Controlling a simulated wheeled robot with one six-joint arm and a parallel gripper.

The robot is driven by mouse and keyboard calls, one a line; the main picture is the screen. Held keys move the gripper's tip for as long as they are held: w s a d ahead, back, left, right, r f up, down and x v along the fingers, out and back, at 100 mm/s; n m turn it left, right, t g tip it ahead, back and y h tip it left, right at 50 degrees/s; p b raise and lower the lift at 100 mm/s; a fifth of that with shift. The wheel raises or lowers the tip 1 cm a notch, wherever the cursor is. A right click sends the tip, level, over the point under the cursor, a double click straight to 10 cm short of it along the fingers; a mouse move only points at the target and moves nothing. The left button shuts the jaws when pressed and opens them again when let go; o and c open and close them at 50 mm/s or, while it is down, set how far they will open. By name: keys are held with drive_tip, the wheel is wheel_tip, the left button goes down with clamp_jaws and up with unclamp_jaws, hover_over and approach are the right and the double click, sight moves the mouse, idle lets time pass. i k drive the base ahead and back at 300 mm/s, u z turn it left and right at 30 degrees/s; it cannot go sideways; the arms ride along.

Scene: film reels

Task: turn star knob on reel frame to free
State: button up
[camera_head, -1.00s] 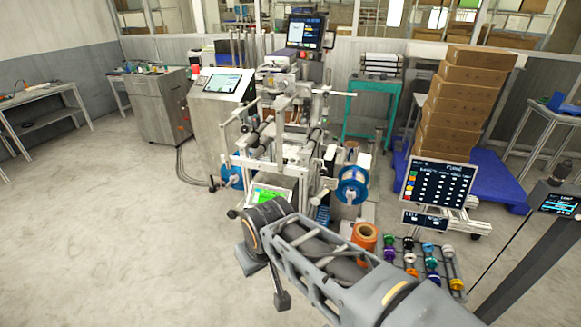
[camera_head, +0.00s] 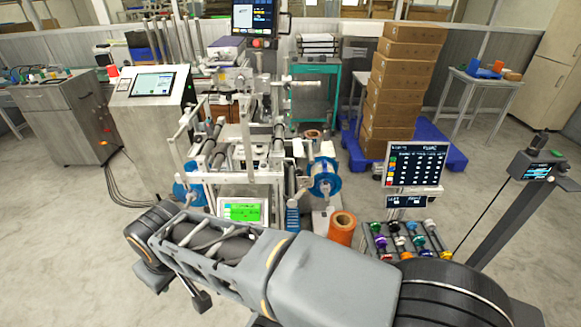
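The reel frame (camera_head: 240,165) is a grey metal machine with rollers and rails in the middle of the head view. A reel with blue rims (camera_head: 323,176) is mounted on its right side. Another blue reel (camera_head: 188,188) shows at its lower left. I cannot make out a star knob; it is too small or hidden. My arm crosses the foreground and covers the floor in front of the frame. My gripper cannot be made out in this view.
A green-lit screen (camera_head: 243,211) stands low before the frame. An orange roll (camera_head: 342,228) and a rack of coloured spools (camera_head: 405,240) are right of it. Stacked boxes (camera_head: 400,90) stand on a blue pallet (camera_head: 445,150). A grey console (camera_head: 150,105) is at left. Floor is clear at far left.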

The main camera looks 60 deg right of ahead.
sight(299, 172)
drive_tip(key=z, duration=0.5)
drive_tip(key=i, duration=0.75)
drive_tip(key=z, duration=1.15)
drive_tip(key=i, duration=0.25)
drive_tip(key=z, duration=0.1)
